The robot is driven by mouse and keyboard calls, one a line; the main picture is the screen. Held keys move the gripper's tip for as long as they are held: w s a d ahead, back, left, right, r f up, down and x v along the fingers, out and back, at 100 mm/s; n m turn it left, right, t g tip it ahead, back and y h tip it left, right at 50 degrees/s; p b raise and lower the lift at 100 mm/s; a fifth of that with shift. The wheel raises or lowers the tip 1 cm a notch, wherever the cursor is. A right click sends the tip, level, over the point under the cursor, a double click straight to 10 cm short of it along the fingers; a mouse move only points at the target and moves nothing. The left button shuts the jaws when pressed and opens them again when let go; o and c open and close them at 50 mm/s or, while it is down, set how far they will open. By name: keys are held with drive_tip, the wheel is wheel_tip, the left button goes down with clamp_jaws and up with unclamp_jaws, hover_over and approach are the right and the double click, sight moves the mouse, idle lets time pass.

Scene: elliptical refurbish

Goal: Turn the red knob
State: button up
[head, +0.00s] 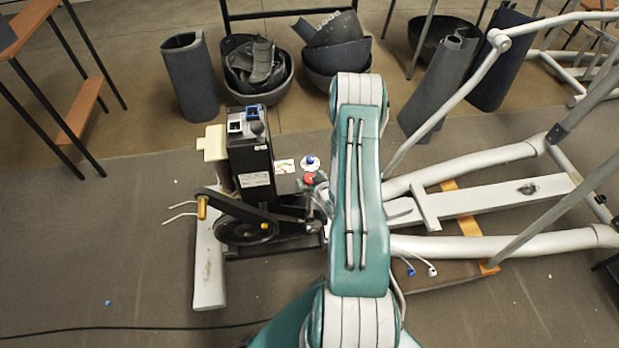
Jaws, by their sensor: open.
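My gripper (321,194) is mostly hidden under my teal arm. Only a small grey part seems to show at the arm's left edge, close to the red knob on its right and near side. It is open. I cannot tell whether it touches the knob.
White elliptical frame tubes (470,245) fill the right side. Black bins (258,68) and grey curved covers (190,75) stand at the back. A wooden-shelved stand (82,110) is at the far left. A black cable (130,333) crosses the front floor, otherwise mostly clear at left.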

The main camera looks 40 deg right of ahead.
drive_tip(key=shift+w, duration=0.1)
drive_tip(key=c, duration=1.2)
drive_tip(key=shift+o, duration=0.2)
drive_tip(key=shift+d, duration=0.1)
drive_tip(key=shift+n+t+y, duration=0.3)
drive_tip(key=shift+n+y, duration=0.9)
drive_tip(key=shift+y, duration=0.2)
drive_tip(key=o, duration=1.2)
drive_tip(key=shift+c, duration=0.2)
